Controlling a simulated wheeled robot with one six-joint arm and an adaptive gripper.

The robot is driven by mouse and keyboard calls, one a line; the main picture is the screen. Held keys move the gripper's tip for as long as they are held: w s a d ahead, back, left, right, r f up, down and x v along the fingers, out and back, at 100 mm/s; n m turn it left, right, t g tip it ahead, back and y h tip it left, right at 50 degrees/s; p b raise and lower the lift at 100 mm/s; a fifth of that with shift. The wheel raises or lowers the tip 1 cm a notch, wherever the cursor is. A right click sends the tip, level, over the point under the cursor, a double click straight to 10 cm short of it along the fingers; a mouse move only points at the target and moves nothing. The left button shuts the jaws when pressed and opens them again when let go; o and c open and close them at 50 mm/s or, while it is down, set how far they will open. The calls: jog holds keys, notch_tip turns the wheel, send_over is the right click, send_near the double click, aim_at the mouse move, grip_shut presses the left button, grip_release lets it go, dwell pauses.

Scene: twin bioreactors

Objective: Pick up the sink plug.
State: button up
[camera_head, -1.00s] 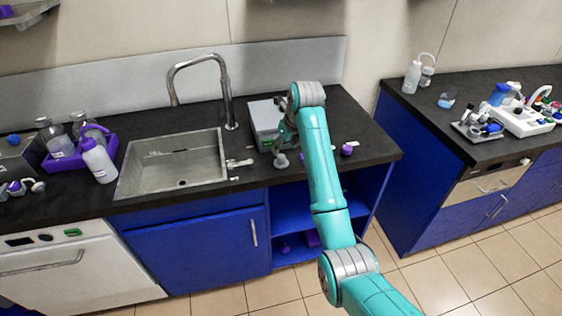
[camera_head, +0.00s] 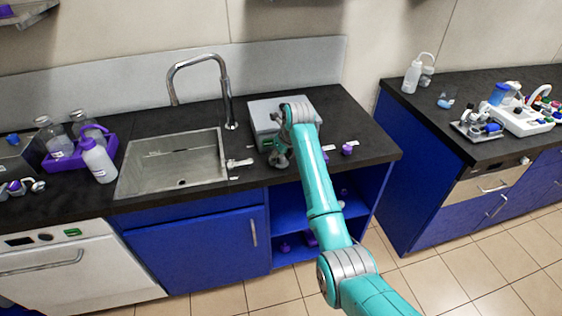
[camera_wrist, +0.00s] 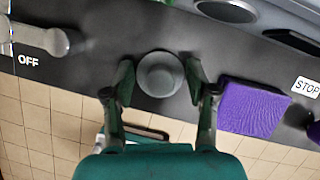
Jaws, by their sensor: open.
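The sink plug, a round grey piece (camera_wrist: 160,73), stands on the dark worktop near its front edge in the wrist view. My gripper (camera_wrist: 160,82) is open, with one finger on each side of the plug. Small gaps seem to show between the fingers and the plug; whether they touch is hard to tell. In the head view my gripper (camera_head: 279,158) is low over the worktop, right of the sink (camera_head: 172,165), and largely hides the plug.
A grey boxy device (camera_head: 264,113) stands just behind my gripper. A purple object (camera_wrist: 255,105) and a "STOP" label (camera_wrist: 305,87) lie to the right. A pale lever (camera_wrist: 38,37) and an "OFF" label (camera_wrist: 28,61) are left. The worktop's front edge is close.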

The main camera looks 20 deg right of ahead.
grip_shut()
